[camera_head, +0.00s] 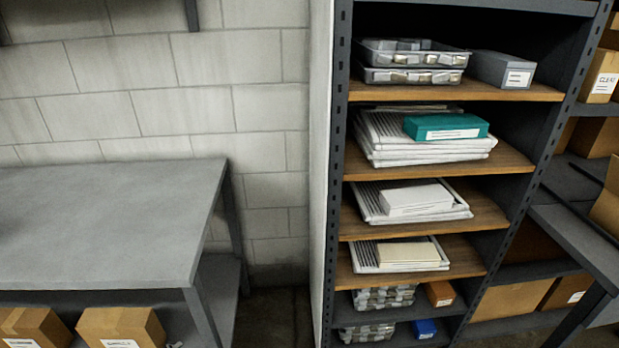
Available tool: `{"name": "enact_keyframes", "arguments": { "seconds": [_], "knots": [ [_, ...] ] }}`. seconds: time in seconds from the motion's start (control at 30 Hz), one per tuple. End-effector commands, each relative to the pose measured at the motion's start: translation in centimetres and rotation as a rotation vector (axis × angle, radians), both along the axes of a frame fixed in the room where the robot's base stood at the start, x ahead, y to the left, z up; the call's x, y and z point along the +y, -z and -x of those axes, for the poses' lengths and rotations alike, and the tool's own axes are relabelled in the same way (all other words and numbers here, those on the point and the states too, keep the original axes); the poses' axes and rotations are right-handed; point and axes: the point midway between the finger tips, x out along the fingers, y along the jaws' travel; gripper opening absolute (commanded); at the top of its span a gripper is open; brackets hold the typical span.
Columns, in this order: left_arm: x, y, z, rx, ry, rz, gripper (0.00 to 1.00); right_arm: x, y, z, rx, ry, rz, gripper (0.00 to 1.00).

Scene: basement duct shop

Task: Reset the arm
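The task names my arm, but no arm and no gripper of mine shows in the head view. Whether either gripper is open or shut is hidden from me. No object is seen held.
A grey table (105,225) stands at left, its top bare, with cardboard boxes (120,326) below. A tall metal shelf unit (338,170) with wooden shelves holds trays, a teal box (446,126) and a white box (416,199). Another grey table (578,238) is at right.

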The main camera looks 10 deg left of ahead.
Motion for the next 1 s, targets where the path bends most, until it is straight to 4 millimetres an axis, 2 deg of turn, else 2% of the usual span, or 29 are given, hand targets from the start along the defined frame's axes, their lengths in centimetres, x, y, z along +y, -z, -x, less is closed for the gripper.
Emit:
{"name": "enact_keyframes", "arguments": {
  "seconds": [0.27, 0.4, 0.5, 0.7, 1.0],
  "knots": [
    [-4.6, 5.6, -0.5, -0.070, 0.025, 0.208, 0.70, 0.1, 0.0, 0.0, 0.000, 0.001, -0.002, 0.40],
    [-7.5, 9.0, -0.1, -0.128, 0.019, 0.365, 0.70, 0.1, 0.0, 0.0, 0.000, 0.000, -0.001, 0.40],
    [-8.9, 10.5, 0.4, -0.168, 0.006, 0.456, 0.70, 0.0, 0.0, 0.0, 0.001, -0.001, 0.001, 0.40],
    [-10.1, 11.8, 1.0, -0.214, -0.014, 0.552, 0.70, -0.2, 0.1, 0.1, 0.001, -0.007, 0.007, 0.40],
    [-10.2, 11.9, 1.0, -0.217, -0.016, 0.559, 0.70, -0.3, 0.1, 0.1, 0.001, -0.008, 0.008, 0.40]
  ]
}}
